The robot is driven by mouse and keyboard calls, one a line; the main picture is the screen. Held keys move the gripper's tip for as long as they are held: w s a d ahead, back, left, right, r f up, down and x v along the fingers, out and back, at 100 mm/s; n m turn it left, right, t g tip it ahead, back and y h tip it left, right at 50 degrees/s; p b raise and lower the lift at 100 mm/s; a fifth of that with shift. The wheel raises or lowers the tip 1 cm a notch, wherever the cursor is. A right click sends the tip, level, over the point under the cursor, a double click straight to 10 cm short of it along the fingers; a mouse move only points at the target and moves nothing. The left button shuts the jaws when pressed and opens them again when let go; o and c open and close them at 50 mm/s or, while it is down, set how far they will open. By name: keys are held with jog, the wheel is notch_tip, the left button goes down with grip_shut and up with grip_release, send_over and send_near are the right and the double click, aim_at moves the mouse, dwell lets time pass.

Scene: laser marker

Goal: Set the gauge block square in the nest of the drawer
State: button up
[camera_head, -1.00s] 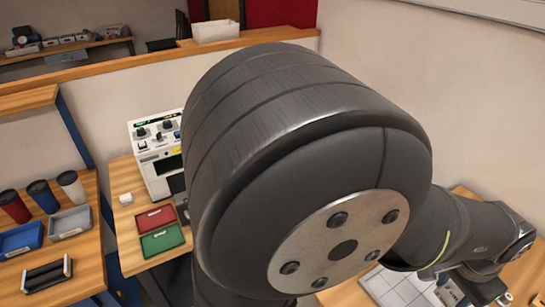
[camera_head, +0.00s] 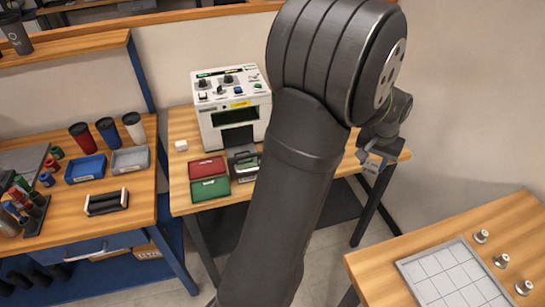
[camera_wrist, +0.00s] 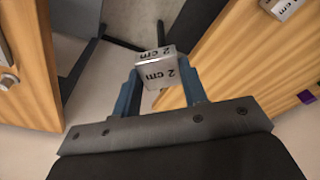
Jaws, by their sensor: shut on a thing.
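The gauge block (camera_wrist: 157,70) is a silvery block marked "2 cm", held between the blue fingertips of my gripper (camera_wrist: 158,78), which is shut on it. The block looks slightly turned in the wrist view. In the head view my gripper (camera_head: 380,156) hangs near the right end of the middle table, to the right of the marker. The white laser marker (camera_head: 220,88) stands there with a dark window. What looks like its drawer (camera_head: 243,160) sticks out at its front, partly hidden by my arm. The nest cannot be made out.
A red tray (camera_head: 207,167) and a green tray (camera_head: 210,189) lie left of the drawer. Another marked block (camera_wrist: 282,7) sits on wood in the wrist view. A gridded plate (camera_head: 452,280) and metal knobbed pieces (camera_head: 501,260) are on the right table. Cups and bins crowd the left bench.

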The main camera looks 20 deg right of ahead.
jog(key=w+a+f+n, duration=0.2)
jog(key=w+a+n, duration=0.3)
jog(key=w+a, duration=1.15)
jog(key=w+a+f+n+y, duration=0.1)
jog(key=w+a+n, duration=0.1)
jog(key=w+a, duration=0.45)
jog(key=w+a+f+n, duration=0.1)
jog(key=w+a+n, duration=0.25)
jog(key=a, duration=0.55)
jog(key=shift+m+t, duration=0.3)
jog(key=shift+m, duration=0.05)
jog(key=f, duration=0.8)
jog(key=shift+w, duration=0.25)
jog(key=shift+f, duration=0.1)
jog(key=shift+f, duration=0.15)
jog(key=o, duration=1)
jog(key=shift+f, duration=0.15)
jog(key=shift+o, duration=0.5)
jog(key=shift+s, duration=0.1)
